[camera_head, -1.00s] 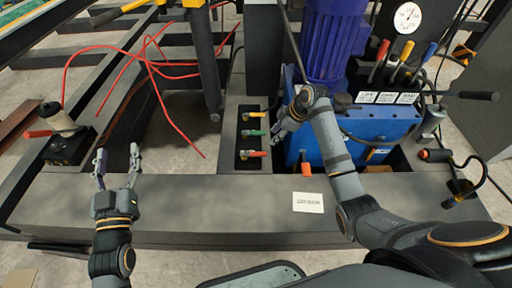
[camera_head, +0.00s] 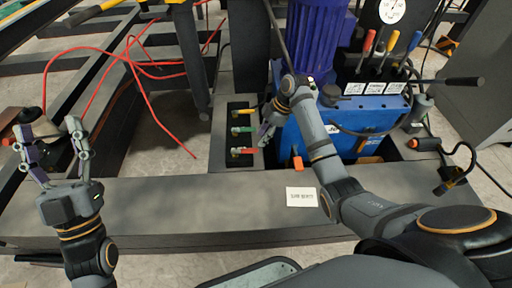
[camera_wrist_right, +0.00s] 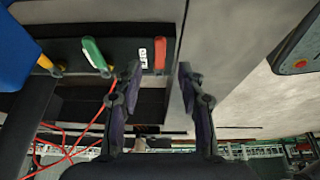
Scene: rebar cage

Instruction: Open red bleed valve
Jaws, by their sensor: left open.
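The red bleed valve handle (camera_head: 246,151) is the lowest of three coloured handles in a dark recessed panel, below the green handle (camera_head: 241,130) and the yellow handle (camera_head: 244,112). My right gripper (camera_head: 266,132) is just right of the panel, close to the red handle. In the right wrist view, its fingers (camera_wrist_right: 160,73) are spread and empty. The red handle (camera_wrist_right: 160,54) appears between and just beyond the fingertips there; I see no contact. My left gripper (camera_head: 48,132) is open and empty at the far left, away from the panel.
A blue tank (camera_head: 345,125) with a purple-blue motor (camera_head: 314,40) stands right of the panel, with an orange-red part (camera_head: 297,161) low on its front. Red hoses (camera_head: 135,75) lie at the left. The front beam (camera_head: 200,205) carries a white label (camera_head: 301,197).

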